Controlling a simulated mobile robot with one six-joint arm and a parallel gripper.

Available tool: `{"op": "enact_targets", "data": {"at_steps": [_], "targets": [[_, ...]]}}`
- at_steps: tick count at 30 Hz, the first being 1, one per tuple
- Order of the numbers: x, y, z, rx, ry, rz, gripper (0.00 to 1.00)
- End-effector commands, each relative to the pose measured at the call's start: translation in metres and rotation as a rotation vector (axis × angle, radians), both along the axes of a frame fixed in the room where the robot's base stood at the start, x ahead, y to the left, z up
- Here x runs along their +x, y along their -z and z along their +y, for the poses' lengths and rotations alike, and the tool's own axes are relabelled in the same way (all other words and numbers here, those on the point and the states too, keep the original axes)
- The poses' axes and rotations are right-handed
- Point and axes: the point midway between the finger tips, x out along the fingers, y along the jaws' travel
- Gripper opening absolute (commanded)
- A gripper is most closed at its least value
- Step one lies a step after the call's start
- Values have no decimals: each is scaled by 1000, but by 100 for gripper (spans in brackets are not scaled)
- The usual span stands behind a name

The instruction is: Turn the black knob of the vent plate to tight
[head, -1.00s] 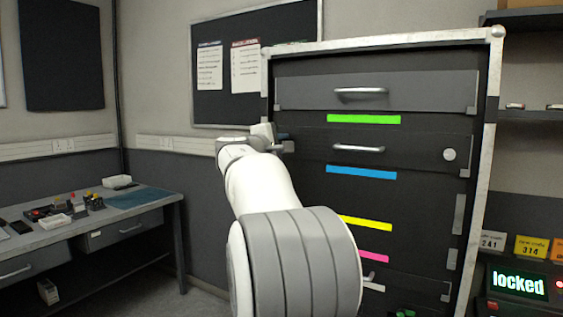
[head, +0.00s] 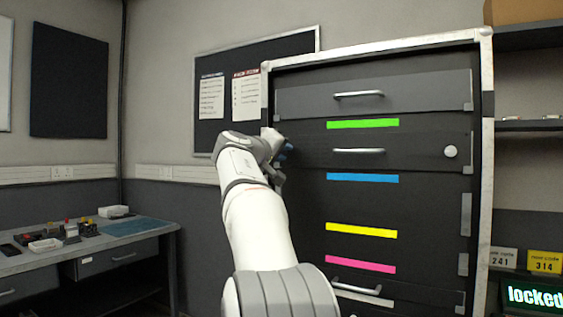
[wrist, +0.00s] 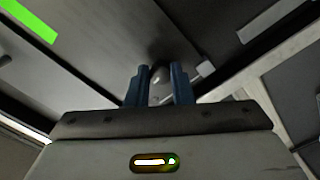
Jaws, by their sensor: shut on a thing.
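The black knob (wrist: 158,74) is a small dark rounded shape in the wrist view, between the two blue fingers of my gripper (wrist: 160,84). My gripper is shut on it; the fingers hide its sides, and its turn position cannot be read. The grey plate (wrist: 115,50) behind it fills much of the wrist view; I cannot tell if this is the vent plate. In the head view my gripper (head: 286,151) is at the left end of the second dark panel (head: 315,151), beside the rack's left post, and the knob is hidden there.
The rack's light frame (head: 487,150) edges the panels, with handles and coloured strips on the front. A bench (head: 90,247) with small items stands at left. A shelf with number cards and a "locked" display (head: 535,297) is at right.

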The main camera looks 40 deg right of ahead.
Motion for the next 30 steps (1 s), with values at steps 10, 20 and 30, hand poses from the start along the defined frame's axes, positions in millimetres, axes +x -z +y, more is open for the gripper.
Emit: {"op": "enact_targets", "data": {"at_steps": [10, 20, 30], "targets": [[0, 2, 0, 49, 2, -114, 0], [0, 1, 0, 55, 1, -130, 0], [0, 0, 0, 54, 0, -130, 33]]}}
